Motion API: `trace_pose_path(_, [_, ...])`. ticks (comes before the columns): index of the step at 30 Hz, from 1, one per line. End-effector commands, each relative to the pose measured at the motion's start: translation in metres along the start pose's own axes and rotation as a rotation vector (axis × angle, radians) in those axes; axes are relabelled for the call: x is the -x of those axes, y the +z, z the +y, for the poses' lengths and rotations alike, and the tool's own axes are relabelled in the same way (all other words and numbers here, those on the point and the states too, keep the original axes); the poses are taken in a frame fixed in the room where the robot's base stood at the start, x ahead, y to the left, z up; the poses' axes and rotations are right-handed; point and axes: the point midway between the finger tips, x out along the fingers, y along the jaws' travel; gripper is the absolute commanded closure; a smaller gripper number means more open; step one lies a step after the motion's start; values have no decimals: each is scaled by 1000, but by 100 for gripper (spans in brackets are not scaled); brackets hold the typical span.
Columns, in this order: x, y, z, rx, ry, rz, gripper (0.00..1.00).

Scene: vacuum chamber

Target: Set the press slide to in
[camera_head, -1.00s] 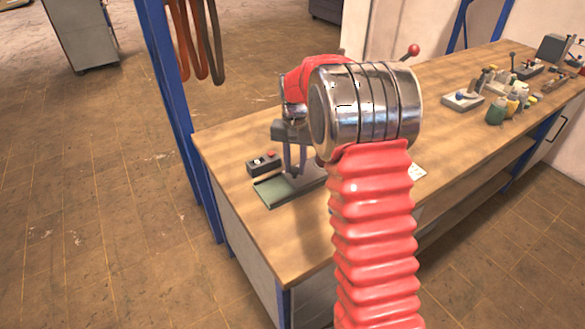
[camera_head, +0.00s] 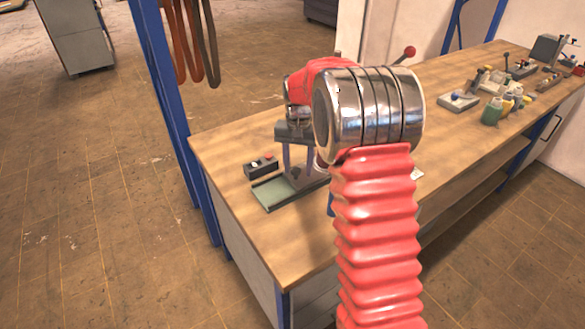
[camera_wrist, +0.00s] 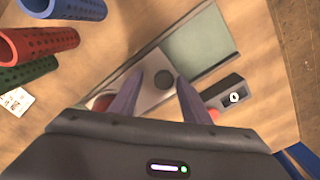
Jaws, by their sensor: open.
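The press slide appears in the wrist view as a light grey plate (camera_wrist: 158,80) with a dark round knob, on a track beside a green bed (camera_wrist: 200,42). In the head view the green bed (camera_head: 272,194) shows near the bench's left end. My gripper (camera_wrist: 161,80) is open; its two purple fingers point down over the plate, one each side of the knob. I cannot tell whether they touch it. In the head view my gripper (camera_head: 298,172) is above the slide, and my arm hides much of the press.
A small control box (camera_head: 262,167) stands beside the green bed; it also shows in the wrist view (camera_wrist: 222,95). Blue, red (camera_wrist: 47,52) and green perforated tubes lie left in the wrist view. A red-ball lever (camera_head: 410,52) rises behind my arm. Bottles (camera_head: 492,112) stand farther right.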

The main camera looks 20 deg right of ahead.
Motion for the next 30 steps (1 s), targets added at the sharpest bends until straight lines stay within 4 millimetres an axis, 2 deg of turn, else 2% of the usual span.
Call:
trace_pose_path(5, [2,0,-1,1,-1,0,57])
trace_pose_path(11, [20,0,-2,2,-2,2,57])
trace_pose_path(30, [124,2,0,1,-1,2,57])
